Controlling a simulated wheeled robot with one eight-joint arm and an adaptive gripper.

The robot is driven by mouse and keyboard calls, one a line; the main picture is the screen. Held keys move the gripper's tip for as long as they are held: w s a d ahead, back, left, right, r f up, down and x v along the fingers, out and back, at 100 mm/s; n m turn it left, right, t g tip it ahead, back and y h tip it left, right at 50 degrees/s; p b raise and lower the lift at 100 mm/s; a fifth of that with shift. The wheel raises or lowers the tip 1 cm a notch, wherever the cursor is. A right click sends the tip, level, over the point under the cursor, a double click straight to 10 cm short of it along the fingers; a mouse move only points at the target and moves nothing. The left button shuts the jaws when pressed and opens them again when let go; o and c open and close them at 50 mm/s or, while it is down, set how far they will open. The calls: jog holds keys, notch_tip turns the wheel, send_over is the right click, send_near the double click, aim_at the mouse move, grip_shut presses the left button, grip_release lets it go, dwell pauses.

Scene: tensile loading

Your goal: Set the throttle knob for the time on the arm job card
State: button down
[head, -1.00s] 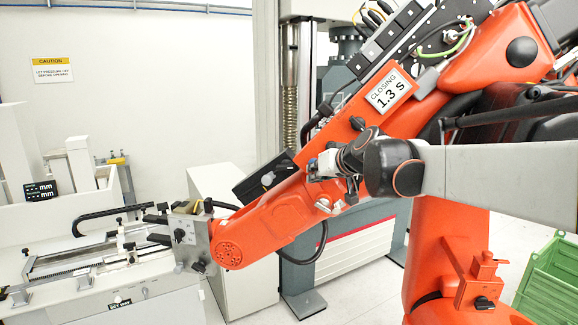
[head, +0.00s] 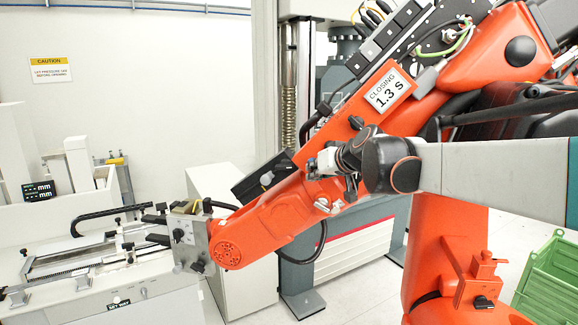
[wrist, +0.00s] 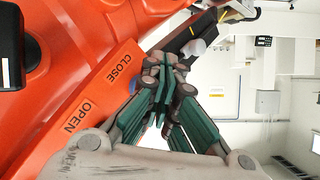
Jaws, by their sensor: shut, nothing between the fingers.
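The job card (head: 388,91) on the orange arm reads "CLOSING 1.3 S". My gripper (head: 314,168) is at the orange arm's lower link, below and left of the card. In the wrist view my gripper (wrist: 165,68) has its teal-padded fingers together, with nothing seen between them. Orange labels CLOSE (wrist: 120,67) and OPEN (wrist: 77,115) lie on the arm left of the fingers. I cannot make out the throttle knob for sure; the fingers hide part of the surface. A pale round piece (wrist: 194,47) on a black fitting shows just beyond the fingertips.
The orange arm (head: 255,225) slants across the middle, with a clamp block (head: 188,240) at its lower end. A bench (head: 90,285) with rails stands at left, a green crate (head: 555,285) at lower right. A grey machine column stands behind the arm.

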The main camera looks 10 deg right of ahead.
jog(key=shift+w+d, duration=0.2)
jog(key=shift+w, duration=0.25)
dwell(0.9)
jog(key=shift+s, duration=0.1)
dwell(3.5)
jog(key=shift+s+a, duration=0.4)
jog(key=shift+s, duration=0.45)
jog(key=shift+w, duration=0.1)
jog(key=s, duration=0.1)
jog(key=s+a, duration=0.1)
jog(key=s, duration=0.2)
jog(key=shift+s+a, duration=0.35)
jog(key=shift+a, duration=0.05)
jog(key=s+f+g+h+b, duration=0.1)
jog(key=s+f+b, duration=0.9)
jog(key=f, duration=0.7)
jog(key=s+f+g+h+b, duration=0.1)
jog(key=s+f+g+b, duration=0.1)
jog(key=s+f+b, duration=0.9)
jog(key=s+f+g+h+b, duration=0.1)
jog(key=s+f+b, duration=0.9)
jog(key=f, duration=1.5)
jog(key=g+b, duration=0.1)
jog(key=b, duration=0.3)
jog(key=shift+s+f, duration=0.2)
